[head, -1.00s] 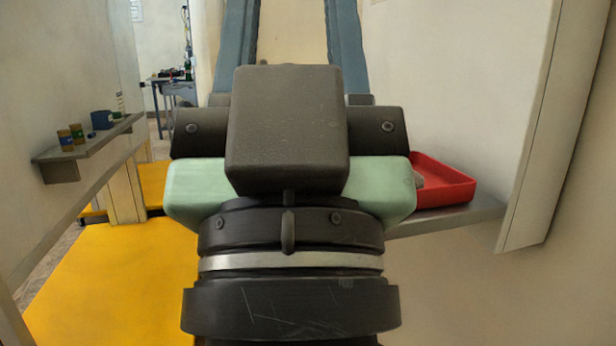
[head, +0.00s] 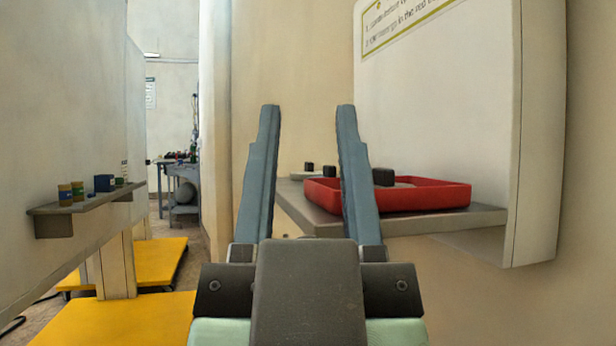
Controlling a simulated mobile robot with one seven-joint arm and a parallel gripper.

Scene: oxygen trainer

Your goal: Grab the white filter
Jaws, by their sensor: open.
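Between the fingers, farther back, a small whitish piece with a black knob (head: 307,174) lies on the right grey shelf, left of the red tray. It may be the white filter, but it is too small to be sure. A second black knob (head: 329,171) shows close to it, by the tray's back left corner; its base is hidden. My right finger covers part of the tray. The fingers appear apart from these things.
The red tray (head: 440,197) sits on the right grey shelf (head: 470,219) and holds a grey piece with a black knob (head: 384,177). A white panel (head: 460,110) rises behind. A left shelf (head: 85,200) carries several small jars and blocks. Yellow platforms (head: 140,320) lie below.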

